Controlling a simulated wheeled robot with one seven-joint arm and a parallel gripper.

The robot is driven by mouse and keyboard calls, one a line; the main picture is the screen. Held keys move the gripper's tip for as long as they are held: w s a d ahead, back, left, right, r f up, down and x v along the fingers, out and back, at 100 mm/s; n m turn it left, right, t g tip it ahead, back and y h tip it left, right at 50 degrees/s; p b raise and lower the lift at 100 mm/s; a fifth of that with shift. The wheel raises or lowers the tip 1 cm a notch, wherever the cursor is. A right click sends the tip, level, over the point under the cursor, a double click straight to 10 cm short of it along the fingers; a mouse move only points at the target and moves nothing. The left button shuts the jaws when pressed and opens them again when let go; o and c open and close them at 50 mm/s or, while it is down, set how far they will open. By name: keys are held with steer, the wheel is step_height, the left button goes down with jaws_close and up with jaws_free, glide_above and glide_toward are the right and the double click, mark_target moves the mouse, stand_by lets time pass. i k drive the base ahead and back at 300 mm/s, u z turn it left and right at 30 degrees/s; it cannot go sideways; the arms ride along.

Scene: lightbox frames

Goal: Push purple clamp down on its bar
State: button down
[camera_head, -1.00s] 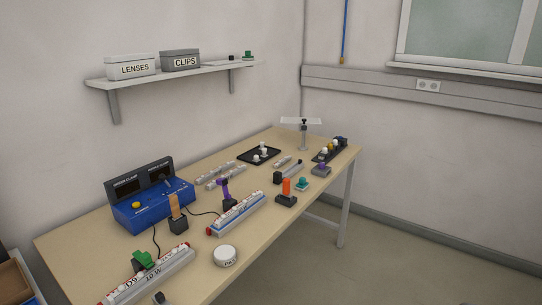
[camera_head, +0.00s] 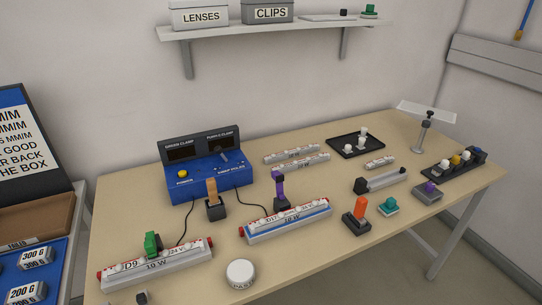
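A purple clamp (camera_head: 279,186) stands upright on a dark base (camera_head: 283,205) at the back edge of a white light bar (camera_head: 287,223) with a blue stripe and red left end. The base's lower part is hidden by the bar, so I cannot tell whether it touches it. A blue power box (camera_head: 209,180) stands behind to the left; its dark raised panel has a label that seems to read purple clamp. A second small purple piece (camera_head: 430,187) sits on a grey block at the right. My gripper is not in view.
A green clamp (camera_head: 152,243) sits on another bar (camera_head: 158,264) at front left. A tan-handled tool in a black stand (camera_head: 215,208), an orange tool (camera_head: 359,207) and a white round tin (camera_head: 240,273) surround the striped bar. Cables run from the blue box.

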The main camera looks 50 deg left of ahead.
mark_target(279, 177)
steer(key=u, duration=0.55)
steer(key=i, duration=0.75)
steer(key=u, duration=0.8)
